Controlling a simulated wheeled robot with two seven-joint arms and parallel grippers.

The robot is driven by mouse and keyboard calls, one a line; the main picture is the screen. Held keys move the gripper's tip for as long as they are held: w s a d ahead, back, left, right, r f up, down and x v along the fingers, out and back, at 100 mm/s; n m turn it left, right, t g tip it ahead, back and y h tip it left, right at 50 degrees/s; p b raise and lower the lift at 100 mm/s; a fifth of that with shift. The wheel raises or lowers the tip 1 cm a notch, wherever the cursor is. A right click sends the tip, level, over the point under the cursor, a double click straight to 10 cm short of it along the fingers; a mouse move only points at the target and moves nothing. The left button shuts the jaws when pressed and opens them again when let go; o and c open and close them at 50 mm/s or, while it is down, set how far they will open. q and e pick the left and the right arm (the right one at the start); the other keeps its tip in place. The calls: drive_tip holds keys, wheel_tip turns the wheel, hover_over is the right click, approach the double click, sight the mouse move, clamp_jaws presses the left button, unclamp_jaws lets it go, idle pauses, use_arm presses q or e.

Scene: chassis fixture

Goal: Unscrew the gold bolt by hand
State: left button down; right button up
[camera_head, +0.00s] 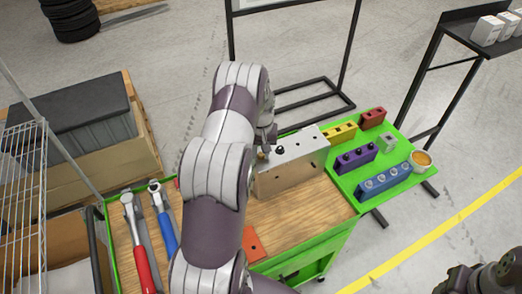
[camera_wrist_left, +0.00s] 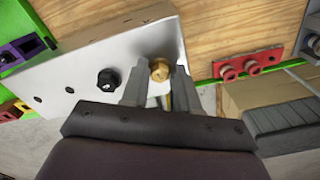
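The gold bolt (camera_wrist_left: 160,69) sticks out of the face of a silver metal block, near one end. In the head view the bolt (camera_head: 262,156) is partly hidden by my left gripper (camera_head: 267,140). In the left wrist view the fingers of my left gripper (camera_wrist_left: 159,84) stand apart, one on each side of the bolt head. I cannot tell whether they press on it. The silver block (camera_head: 300,172) stands on the wooden top of a green cart. A black bolt (camera_wrist_left: 108,79) sits in the same block. My right gripper (camera_head: 488,278) is dark and partly cut off at the lower right corner.
Purple (camera_head: 354,157), blue (camera_head: 385,181), yellow (camera_head: 340,133) and red (camera_head: 372,118) blocks stand on the green panel at right, with an orange-filled cup (camera_head: 421,162). Red-handled (camera_head: 143,265) and blue-handled (camera_head: 165,234) wrenches lie at left.

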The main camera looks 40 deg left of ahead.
use_arm(q)
drive_tip(key=n, duration=0.8)
drive_tip(key=shift+r, duration=0.15)
drive_tip(key=n, duration=0.6)
drive_tip(key=shift+r+p, duration=2.15)
drive_tip(key=shift+r, duration=0.95)
drive_tip(key=shift+d+f, duration=0.1)
